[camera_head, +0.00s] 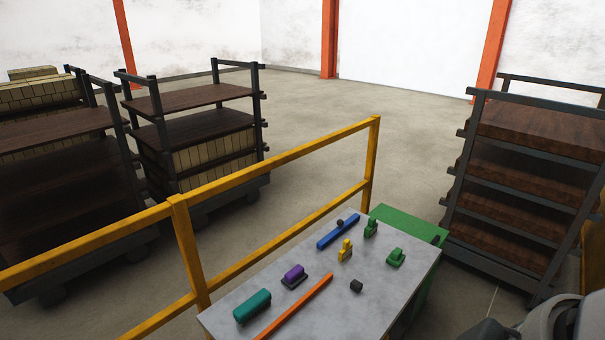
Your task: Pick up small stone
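A small dark grey block (356,285), which looks like the small stone, lies on the grey tabletop (325,295), right of the orange bar. Another small dark lump (340,223) sits at the blue bar; I cannot tell what it is. Neither gripper's fingers show. A grey and black rounded part at the bottom right corner looks like part of my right arm, apart from the stone.
On the table are a teal brush (252,306), a purple-topped block (293,275), an orange bar (295,306), a blue bar (325,237), a yellow piece (345,251) and green pieces (396,258). A yellow railing (275,172) runs behind. Racks (535,130) stand beyond.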

